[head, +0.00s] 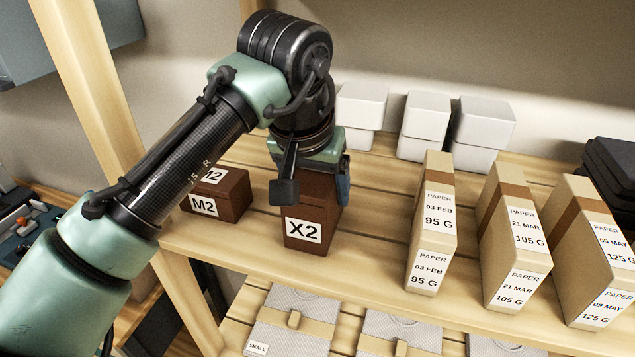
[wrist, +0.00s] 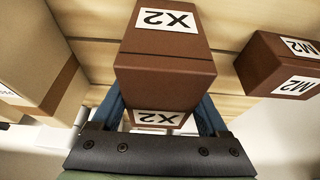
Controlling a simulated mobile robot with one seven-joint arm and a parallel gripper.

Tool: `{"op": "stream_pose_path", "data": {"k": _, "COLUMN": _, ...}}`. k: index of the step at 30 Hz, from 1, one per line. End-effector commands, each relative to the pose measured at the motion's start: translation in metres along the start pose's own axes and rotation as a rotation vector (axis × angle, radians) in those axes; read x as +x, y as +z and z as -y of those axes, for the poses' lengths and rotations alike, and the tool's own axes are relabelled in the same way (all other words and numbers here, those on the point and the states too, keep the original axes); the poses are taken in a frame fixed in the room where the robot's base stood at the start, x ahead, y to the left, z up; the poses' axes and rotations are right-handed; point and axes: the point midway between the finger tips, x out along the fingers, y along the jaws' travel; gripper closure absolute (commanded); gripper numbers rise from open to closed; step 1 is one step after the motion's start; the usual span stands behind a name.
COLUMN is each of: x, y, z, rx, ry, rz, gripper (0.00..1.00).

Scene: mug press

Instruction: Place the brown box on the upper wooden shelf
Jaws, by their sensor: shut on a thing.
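The brown box labelled X2 (head: 313,212) is upright at the upper wooden shelf (head: 365,252), near its front edge. I cannot tell whether its base touches the boards. My gripper (head: 310,168) comes down on it from above and is shut on it. In the wrist view the X2 box (wrist: 165,65) sits between the two blue fingers of my gripper (wrist: 165,118). In the head view the fingers are mostly hidden behind the wrist and the box.
A second brown box labelled M2 (head: 218,196) stands just left on the shelf. Tan paper boxes (head: 432,225) stand to the right, with bare boards between. White boxes (head: 425,115) line the back. A wooden post (head: 95,80) rises at left. Grey packages (head: 290,320) lie on the shelf below.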

Motion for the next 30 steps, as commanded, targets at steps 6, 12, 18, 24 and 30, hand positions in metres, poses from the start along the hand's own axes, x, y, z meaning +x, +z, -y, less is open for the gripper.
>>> {"op": "stream_pose_path", "data": {"k": 6, "x": 0.002, "y": 0.001, "z": 0.000, "rx": 0.001, "ry": -0.001, "rz": 0.000, "gripper": 0.03}}
{"op": "stream_pose_path", "data": {"k": 12, "x": 0.002, "y": 0.001, "z": 0.000, "rx": 0.001, "ry": 0.000, "rz": 0.000, "gripper": 0.00}}
{"op": "stream_pose_path", "data": {"k": 18, "x": -0.009, "y": 0.000, "z": 0.000, "rx": 0.001, "ry": -0.001, "rz": -0.002, "gripper": 0.00}}
{"op": "stream_pose_path", "data": {"k": 24, "x": -0.043, "y": 0.000, "z": 0.000, "rx": 0.001, "ry": -0.001, "rz": -0.003, "gripper": 0.00}}
{"op": "stream_pose_path", "data": {"k": 30, "x": -0.069, "y": 0.000, "z": -0.001, "rx": 0.001, "ry": 0.000, "rz": -0.001, "gripper": 0.00}}
